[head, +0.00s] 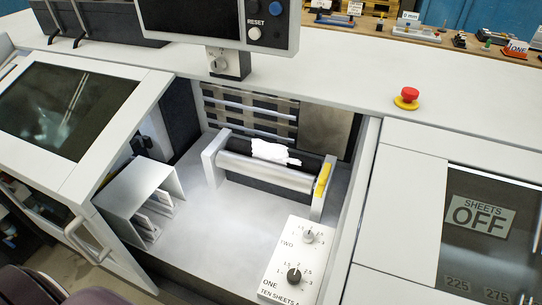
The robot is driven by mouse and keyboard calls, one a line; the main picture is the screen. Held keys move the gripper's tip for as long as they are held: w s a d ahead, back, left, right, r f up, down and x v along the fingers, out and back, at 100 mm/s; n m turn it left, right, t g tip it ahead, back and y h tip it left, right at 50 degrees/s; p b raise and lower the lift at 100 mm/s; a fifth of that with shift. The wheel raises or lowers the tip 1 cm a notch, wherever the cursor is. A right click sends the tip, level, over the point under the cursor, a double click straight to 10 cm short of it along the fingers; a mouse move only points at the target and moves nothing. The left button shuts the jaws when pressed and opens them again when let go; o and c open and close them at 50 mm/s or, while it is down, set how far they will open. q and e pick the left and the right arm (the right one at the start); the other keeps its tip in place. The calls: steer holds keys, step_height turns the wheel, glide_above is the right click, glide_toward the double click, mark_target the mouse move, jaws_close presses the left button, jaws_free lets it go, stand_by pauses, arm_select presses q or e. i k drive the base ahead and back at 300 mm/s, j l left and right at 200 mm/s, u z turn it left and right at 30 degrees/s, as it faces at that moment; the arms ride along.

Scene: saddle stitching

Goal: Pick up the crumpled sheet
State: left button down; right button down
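The crumpled sheet (274,153) is a small white, uneven piece of paper. It lies at the roller (262,171) in the open bay in the middle of the machine, over the dark gap behind the roller's upper edge. Its lower right end reaches onto the roller. Neither of my grippers shows in the head view.
A white panel with two knobs (292,258) stands at the bay's front right. A metal bracket (135,190) stands at its left. A monitor panel (220,22) overhangs the back. A red button (408,95) sits on the top cover. The bay floor (215,225) is clear.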

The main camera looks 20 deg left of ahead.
mark_target(273, 154)
steer(key=k+j+z, duration=0.2)
steer(key=j+z, duration=0.15)
steer(key=z, duration=0.15)
steer(key=k+j+z, duration=0.25)
steer(key=z, duration=0.2)
